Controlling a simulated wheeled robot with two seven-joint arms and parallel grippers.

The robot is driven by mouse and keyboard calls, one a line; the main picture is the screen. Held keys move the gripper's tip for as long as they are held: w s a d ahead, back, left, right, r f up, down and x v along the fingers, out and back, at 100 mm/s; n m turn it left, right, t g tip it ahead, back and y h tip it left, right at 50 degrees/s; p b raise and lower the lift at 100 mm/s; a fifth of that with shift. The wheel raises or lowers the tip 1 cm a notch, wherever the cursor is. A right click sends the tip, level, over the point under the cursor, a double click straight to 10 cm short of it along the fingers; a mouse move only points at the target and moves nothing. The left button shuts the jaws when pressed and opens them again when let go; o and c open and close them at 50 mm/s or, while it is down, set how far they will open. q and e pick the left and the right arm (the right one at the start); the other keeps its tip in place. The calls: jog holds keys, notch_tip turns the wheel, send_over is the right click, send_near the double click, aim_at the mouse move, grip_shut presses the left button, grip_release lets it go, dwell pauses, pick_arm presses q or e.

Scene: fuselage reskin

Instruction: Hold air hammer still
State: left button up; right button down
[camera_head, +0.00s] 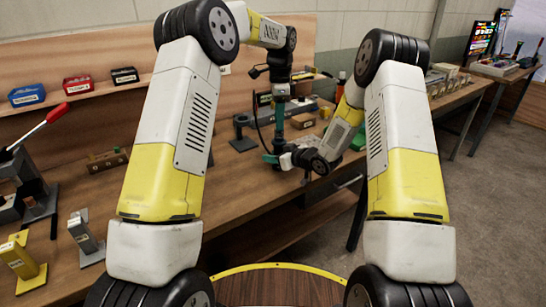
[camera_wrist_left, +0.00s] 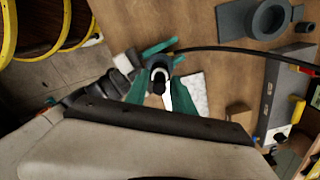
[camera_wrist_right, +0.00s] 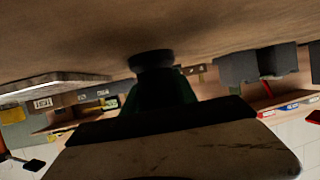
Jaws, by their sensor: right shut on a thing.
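The air hammer (camera_wrist_left: 160,74) is a dark tool with a pale ring and a black hose. It stands between the grippers over the workbench, mostly hidden by fingers. My left gripper (camera_head: 280,122) points down from above. Its teal fingers (camera_wrist_left: 158,92) lie on either side of the tool in the left wrist view; whether they press on it is unclear. My right gripper (camera_head: 270,158) comes in low from the right, shut on the air hammer. In the right wrist view its dark fingers (camera_wrist_right: 155,85) meet a dark round part (camera_wrist_right: 152,59).
The wooden workbench (camera_head: 225,185) runs along the wall. A grey ring-shaped fixture (camera_head: 242,135) and a small wooden block (camera_head: 303,121) stand close by. The black hose (camera_wrist_left: 240,48) runs across the bench. Metal brackets (camera_head: 86,235) stand at the left.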

pick_arm(q)
grip_shut()
jog(key=shift+r, duration=0.1)
pick_arm(e)
jog(key=shift+w, duration=0.1)
pick_arm(q)
jog(key=shift+r, duration=0.3)
jog(key=shift+r, duration=1.35)
jog(key=shift+r, duration=1.45)
pick_arm(e)
jog(key=c, duration=0.9)
grip_release()
